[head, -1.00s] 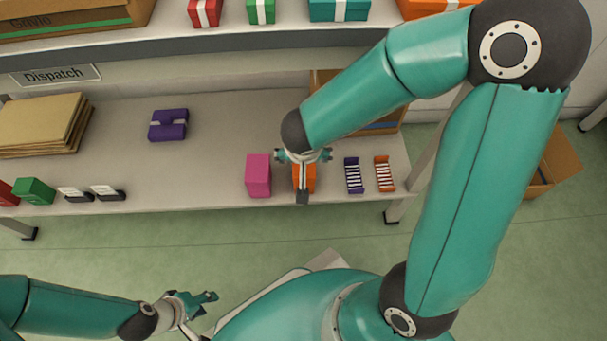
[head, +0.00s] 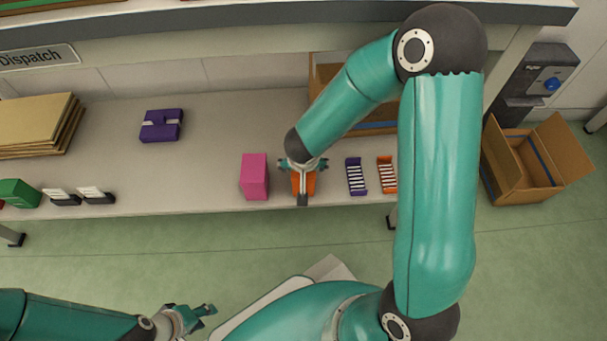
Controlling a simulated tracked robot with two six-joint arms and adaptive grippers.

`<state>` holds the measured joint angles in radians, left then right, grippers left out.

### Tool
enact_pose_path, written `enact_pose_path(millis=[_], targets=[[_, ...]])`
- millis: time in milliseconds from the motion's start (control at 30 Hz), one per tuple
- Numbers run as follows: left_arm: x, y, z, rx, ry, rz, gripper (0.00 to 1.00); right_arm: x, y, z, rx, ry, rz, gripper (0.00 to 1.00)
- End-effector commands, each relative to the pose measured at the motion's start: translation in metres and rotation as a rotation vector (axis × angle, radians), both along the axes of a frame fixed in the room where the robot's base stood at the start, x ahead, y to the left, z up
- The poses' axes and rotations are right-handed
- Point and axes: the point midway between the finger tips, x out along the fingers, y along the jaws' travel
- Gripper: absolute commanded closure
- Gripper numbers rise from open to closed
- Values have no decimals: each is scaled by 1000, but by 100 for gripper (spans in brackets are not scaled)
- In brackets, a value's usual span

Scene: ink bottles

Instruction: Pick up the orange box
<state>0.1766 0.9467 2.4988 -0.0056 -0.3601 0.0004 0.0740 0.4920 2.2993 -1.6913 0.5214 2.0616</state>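The orange box (head: 309,184) stands near the front edge of the shelf, just right of a pink box (head: 254,177). My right gripper (head: 303,184) is directly over it, pointing down. One dark finger shows in front of the box's near side. The other finger is hidden, and so is much of the box, so I cannot tell whether the gripper is closed on it. My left gripper (head: 204,312) is low at the left, away from the shelf, with its fingers apart and empty.
A purple rack (head: 356,176) and an orange rack (head: 386,174) stand right of the box. A purple box (head: 161,125) lies further back. A cardboard box (head: 350,118) stands behind my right forearm. An open carton (head: 522,165) is on the floor at right.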

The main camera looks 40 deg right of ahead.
Motion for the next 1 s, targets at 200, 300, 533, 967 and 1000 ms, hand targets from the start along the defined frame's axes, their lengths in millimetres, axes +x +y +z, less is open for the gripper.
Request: enact_pose_path(millis=[200, 300, 533, 967, 1000], targets=[[0, 0, -1, 0, 0, 0, 60, 1, -1, -3, 0, 0, 0, 13], [0, 0, -1, 0, 0, 0, 60, 1, -1, -3, 0, 0, 0, 20], [0, 0, -1, 0, 0, 0, 60, 1, -1, -3, 0, 0, 0, 58], [0, 0, 0, 0, 0, 0, 60, 1, 0, -2, 0, -1, 0, 82], [0, 0, 0, 0, 0, 0, 60, 1, 0, -1, 0, -1, 1, 82]])
